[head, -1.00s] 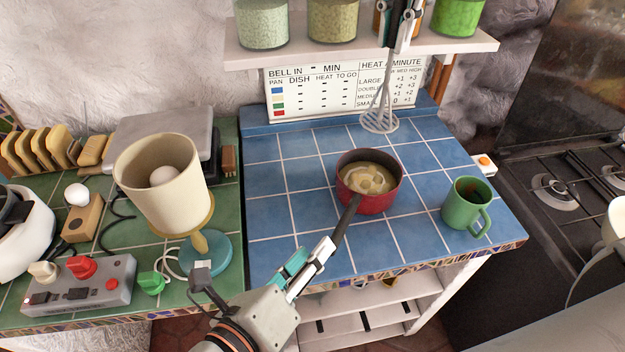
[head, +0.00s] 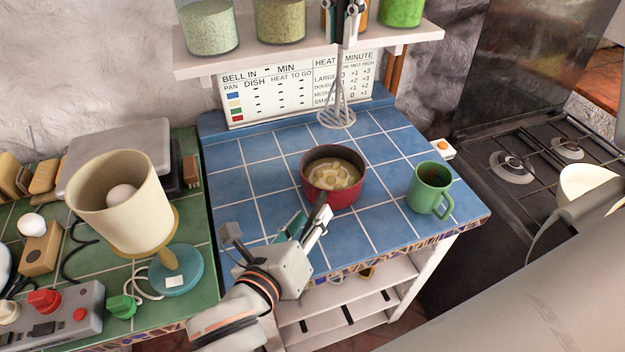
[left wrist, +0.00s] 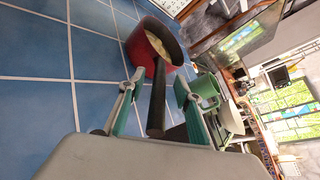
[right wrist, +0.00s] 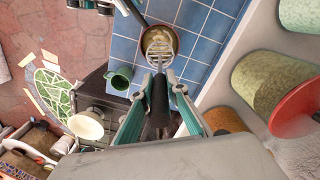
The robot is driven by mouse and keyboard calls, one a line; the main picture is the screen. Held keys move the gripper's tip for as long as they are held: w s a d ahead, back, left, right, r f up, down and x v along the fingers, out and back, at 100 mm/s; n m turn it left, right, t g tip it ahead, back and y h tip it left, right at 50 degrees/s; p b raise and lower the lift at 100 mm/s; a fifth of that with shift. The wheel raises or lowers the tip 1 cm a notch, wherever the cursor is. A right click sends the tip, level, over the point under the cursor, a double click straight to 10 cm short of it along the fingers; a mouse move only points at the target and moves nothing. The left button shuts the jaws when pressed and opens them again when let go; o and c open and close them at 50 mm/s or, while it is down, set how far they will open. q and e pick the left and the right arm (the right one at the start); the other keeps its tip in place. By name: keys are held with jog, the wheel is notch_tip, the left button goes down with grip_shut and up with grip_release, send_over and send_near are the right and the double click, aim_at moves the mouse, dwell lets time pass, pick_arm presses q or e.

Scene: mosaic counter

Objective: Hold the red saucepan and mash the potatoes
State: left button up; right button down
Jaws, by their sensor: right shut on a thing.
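The red saucepan (head: 333,178) stands upright on the blue tiled counter with pale potato pieces (head: 334,172) in it. Its dark handle points toward me and also shows in the left wrist view (left wrist: 157,98). My left gripper (head: 319,222) is open around the handle, with one finger on each side (left wrist: 157,105). My right gripper (head: 346,28) is shut on the masher's dark handle (right wrist: 158,108). The masher (head: 337,100) hangs head down, above and behind the saucepan and apart from it. In the right wrist view its wire head (right wrist: 158,42) overlaps the pan.
A green mug (head: 428,188) stands right of the saucepan. A shelf (head: 300,55) with jars is close behind my right gripper. A stove (head: 530,165) is at the right. Blue tiles around the pan are clear.

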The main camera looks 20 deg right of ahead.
pick_arm(q)
jog(key=shift+x, duration=0.95)
grip_shut()
